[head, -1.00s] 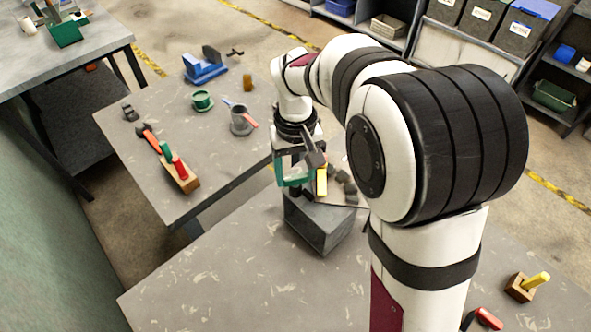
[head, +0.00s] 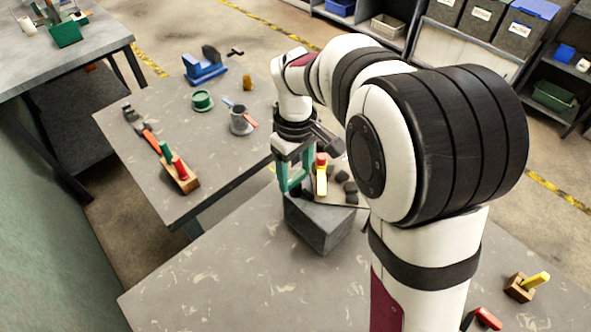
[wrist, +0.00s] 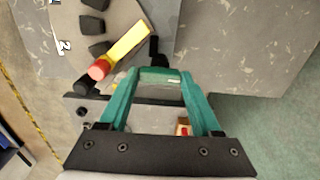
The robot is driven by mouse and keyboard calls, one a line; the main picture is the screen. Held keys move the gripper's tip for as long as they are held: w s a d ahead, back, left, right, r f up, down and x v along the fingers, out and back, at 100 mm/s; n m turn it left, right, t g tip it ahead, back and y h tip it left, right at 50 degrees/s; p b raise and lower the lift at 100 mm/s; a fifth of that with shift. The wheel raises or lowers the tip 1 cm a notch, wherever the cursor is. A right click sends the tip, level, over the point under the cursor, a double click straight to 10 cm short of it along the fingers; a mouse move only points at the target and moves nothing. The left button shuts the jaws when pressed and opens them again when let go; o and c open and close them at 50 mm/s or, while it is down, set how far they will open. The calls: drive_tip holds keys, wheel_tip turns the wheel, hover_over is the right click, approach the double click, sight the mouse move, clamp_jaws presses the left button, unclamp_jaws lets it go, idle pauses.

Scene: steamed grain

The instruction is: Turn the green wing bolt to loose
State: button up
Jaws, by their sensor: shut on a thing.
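My gripper (head: 293,189) is over the grey box (head: 322,228) on the near table, its two teal fingers pointing down at the box top. In the wrist view its fingertips (wrist: 160,80) are shut on a narrow greenish bar (wrist: 160,73) spanning between them. This seems to be the green wing bolt, though the fingers are much the same colour. In the head view the fingers and wrist hide the bolt. I cannot make out its turn marks.
Beside the fingers, a yellow lever with a red end (head: 321,180) stands over a dial plate (wrist: 112,12) with several dark blocks. A block with a yellow peg (head: 521,288) lies at right. A second table (head: 205,150) holds tools and cups. The near table's left part is clear.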

sight(295, 177)
drive_tip(key=shift+w+r, duration=0.1)
drive_tip(key=o, duration=1.4)
drive_tip(key=shift+c, duration=0.2)
wheel_tip(295, 177, up, 16)
